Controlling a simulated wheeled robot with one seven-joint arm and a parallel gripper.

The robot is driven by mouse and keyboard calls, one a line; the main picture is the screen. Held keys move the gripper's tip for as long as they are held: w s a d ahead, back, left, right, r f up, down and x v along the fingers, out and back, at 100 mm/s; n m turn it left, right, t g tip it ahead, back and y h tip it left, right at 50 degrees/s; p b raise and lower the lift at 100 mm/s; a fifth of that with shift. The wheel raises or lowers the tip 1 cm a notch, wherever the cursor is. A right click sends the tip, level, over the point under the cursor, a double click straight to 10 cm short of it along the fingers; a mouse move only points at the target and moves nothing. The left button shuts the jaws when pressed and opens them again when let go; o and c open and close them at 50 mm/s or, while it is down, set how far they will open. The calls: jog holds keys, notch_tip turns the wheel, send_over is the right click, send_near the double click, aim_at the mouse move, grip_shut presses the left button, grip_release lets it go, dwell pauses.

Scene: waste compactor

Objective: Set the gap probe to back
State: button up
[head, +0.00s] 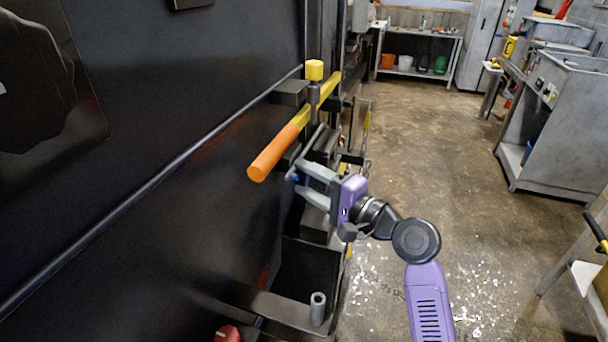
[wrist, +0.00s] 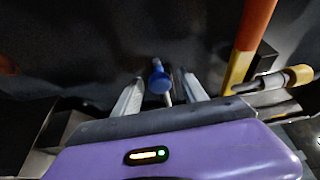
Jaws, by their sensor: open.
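A short grey rod with a blue knob (wrist: 158,80), likely the gap probe, stands out from the dark machine. In the wrist view the knob lies between the two fingers of my gripper (wrist: 163,80), with a finger on each side. In the head view my gripper (head: 299,177) is open, pointing left at the machine's side below the orange handle. Only a bit of the blue knob shows there by the fingertips. I see no clear grip on it. The base of the rod and any position marks are hidden.
A lever with an orange handle (head: 275,152) and yellow bar sticks out just above my gripper, beside a yellow-capped post (head: 314,71). A grey upright tube (head: 318,309) and a red knob (head: 228,333) are below. The floor (head: 420,130) to the right is clear.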

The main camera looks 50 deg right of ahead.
jog(key=shift+w, duration=0.45)
grip_shut()
dwell(1.1)
